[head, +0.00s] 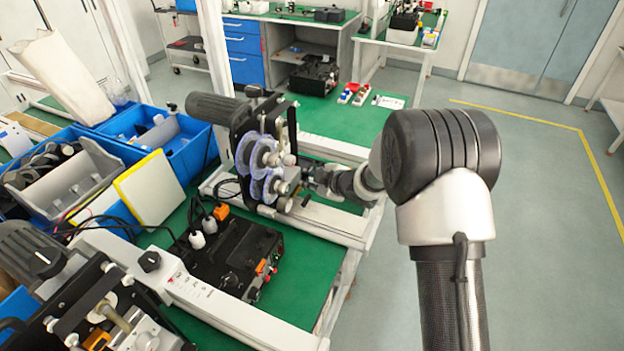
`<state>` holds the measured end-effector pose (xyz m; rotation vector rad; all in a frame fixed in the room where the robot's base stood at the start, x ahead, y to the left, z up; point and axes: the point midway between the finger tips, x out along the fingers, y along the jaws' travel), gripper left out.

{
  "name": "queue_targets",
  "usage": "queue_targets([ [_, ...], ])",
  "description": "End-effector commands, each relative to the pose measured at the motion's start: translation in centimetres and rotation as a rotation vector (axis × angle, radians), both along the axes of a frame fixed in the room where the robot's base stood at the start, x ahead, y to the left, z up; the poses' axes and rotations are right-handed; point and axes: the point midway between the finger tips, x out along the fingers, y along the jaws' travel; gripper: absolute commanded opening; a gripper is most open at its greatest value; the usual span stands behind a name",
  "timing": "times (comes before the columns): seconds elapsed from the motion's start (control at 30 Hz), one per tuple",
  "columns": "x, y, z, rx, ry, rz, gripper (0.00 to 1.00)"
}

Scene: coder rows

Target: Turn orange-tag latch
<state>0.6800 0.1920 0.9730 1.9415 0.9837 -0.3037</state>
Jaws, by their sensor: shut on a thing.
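The coder machine (262,150) stands on the green bench, with a dark motor, a black plate and clear bluish rollers (262,165) on its front. My arm reaches in from the right, and my gripper (303,182) is at the machine's right side, beside the rollers. My gripper looks shut on a small latch part of the machine. The part is mostly hidden by the fingers, and no orange tag can be made out there. An orange piece (221,212) shows below the machine, by the cable plugs of a black control box (236,255).
Blue bins (180,150) with parts and a yellow-edged white pad (150,188) lie left of the machine. A second coder machine (95,310) is at the lower left. White frame rails surround the bench; floor to the right is clear.

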Motion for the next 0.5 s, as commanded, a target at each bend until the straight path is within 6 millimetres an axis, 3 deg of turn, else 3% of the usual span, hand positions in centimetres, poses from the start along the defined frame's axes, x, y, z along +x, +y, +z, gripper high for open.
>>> queue_targets([
  [0.5,0.31,-0.06,0.81,0.023,0.064,0.0,0.0],
])
